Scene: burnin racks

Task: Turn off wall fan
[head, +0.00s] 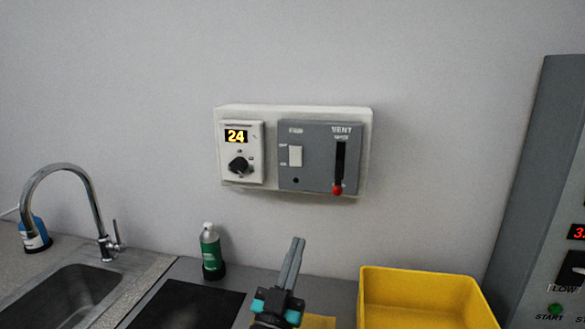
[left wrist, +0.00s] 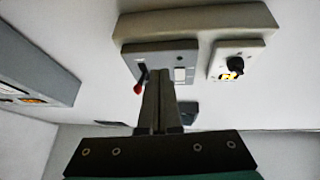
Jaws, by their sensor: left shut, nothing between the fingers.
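A wall panel (head: 215,112) holds a white thermostat (head: 256,168) with a lit "24" and a black knob, and a grey plate (head: 313,178). The grey plate carries a white rocker switch (head: 295,156) under a small blurred label, and a VENT slot with a red-tipped lever (head: 337,189) at its bottom. My left gripper (head: 295,243) is shut and empty, below and in front of the panel, apart from it. In the left wrist view the panel (left wrist: 195,24) appears upside down, with the rocker switch (left wrist: 180,74) just right of my fingers. My right gripper is not in view.
A yellow bin (head: 430,280) stands on the counter right of my left gripper. A green bottle (head: 211,251) stands left of it. A sink with a tap (head: 97,217) is at left; a grey machine (head: 535,190) stands at right. The wall around the panel is clear.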

